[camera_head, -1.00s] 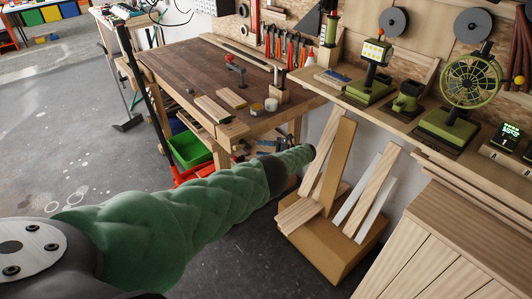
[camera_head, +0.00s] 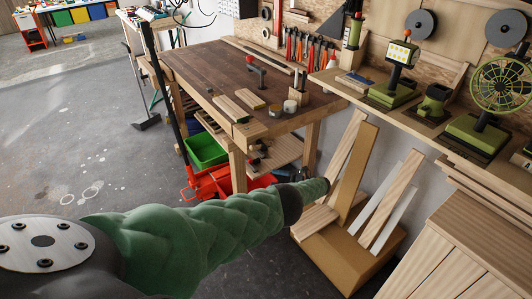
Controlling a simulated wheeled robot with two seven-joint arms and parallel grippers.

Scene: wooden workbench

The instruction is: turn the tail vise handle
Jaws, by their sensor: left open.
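The wooden workbench (camera_head: 205,65) stands ahead, with its near corner toward me. Below its right end, dark metal parts (camera_head: 257,148) show by the leg; they are too small to tell whether they include the tail vise handle. My left arm, in a green sleeve, reaches from the lower left to the middle. My left gripper (camera_head: 304,175) shows only as a small dark piece at the arm's far end, mostly hidden by the arm. It is open, apart from the bench in the picture, to the right of its near leg. My right gripper is out of view.
A cardboard box (camera_head: 345,262) with upright boards stands right of the arm's end. A green crate (camera_head: 205,150) and a red object (camera_head: 225,183) sit under the bench. A shelf with green tools (camera_head: 395,92) runs along the right wall. The left floor is mostly clear.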

